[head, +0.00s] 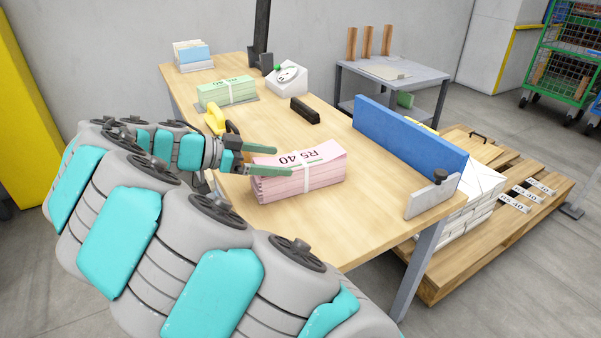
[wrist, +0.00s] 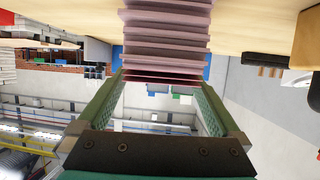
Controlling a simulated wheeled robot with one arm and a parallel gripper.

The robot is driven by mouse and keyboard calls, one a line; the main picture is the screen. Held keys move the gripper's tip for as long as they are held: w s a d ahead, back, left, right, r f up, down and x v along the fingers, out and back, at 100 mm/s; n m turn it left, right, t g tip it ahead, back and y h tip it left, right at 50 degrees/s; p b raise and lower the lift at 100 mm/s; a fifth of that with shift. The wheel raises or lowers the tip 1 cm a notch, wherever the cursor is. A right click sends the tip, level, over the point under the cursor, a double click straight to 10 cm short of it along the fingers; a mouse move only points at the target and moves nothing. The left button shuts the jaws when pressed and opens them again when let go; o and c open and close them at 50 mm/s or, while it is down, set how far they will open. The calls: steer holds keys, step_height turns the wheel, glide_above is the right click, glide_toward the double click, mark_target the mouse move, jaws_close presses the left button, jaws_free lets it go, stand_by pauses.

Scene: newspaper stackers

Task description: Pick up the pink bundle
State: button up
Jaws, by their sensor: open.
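The pink bundle (head: 310,178) is a stack of pink sheets with a pale strap and "RS 40" on top, lying on the wooden table (head: 330,118). My gripper (head: 283,160) is open at the bundle's left end, with one finger by the top edge and the other in front of its left part. In the wrist view the layered edge of the pink bundle (wrist: 166,35) fills the top middle. The open fingers of my gripper (wrist: 160,92) stand on either side below it, with empty space between them. Whether the fingers touch the bundle is unclear.
A green bundle (head: 227,91) lies farther back, with a yellow-handled item (head: 214,120) before it. A black block (head: 305,111) and a white device (head: 287,78) stand behind the bundle. A blue panel (head: 408,138) lines the right edge. Bare tabletop lies right of the bundle.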

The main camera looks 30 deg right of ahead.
mark_target(291, 161)
steer(key=shift+p+x, duration=0.65)
steer(key=shift+x, duration=2.8)
steer(key=shift+r, duration=0.1)
jaws_close()
